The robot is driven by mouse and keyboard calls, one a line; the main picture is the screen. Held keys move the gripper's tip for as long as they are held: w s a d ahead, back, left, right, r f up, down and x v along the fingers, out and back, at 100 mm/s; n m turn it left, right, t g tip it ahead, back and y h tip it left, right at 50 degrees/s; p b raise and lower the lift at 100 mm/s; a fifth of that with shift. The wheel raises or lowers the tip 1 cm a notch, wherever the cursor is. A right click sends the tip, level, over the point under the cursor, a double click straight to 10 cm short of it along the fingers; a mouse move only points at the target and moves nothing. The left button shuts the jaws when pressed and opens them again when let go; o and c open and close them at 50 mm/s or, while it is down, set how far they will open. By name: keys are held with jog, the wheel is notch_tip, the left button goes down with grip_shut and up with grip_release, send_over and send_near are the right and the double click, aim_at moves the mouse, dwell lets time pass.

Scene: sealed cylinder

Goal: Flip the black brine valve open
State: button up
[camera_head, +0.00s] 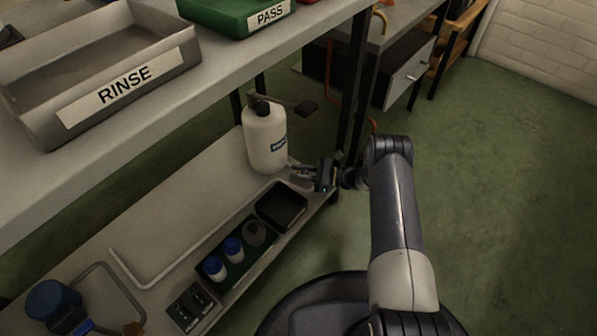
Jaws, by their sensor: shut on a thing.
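A white bottle (265,138) with a black cap and a small dark blue label stands upright on the lower shelf; the label is too small to read. My gripper (299,173) is at the bottle's lower right side, reaching in from the right. Its fingers are shut on a small part low beside the bottle, where the black brine valve sits. The fingers mostly hide this part, so its angle cannot be told.
A black tray (282,206) lies just below my gripper. A green rack (238,262) holds blue-capped bottles (215,268). A labelled switch box (194,307) is nearby. The upper shelf, with the RINSE tray (110,75) and green PASS tray (225,14), overhangs at left.

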dwell(0.3)
jog(key=o, duration=1)
notch_tip(320, 180, up, 10)
jog(key=p, duration=0.4)
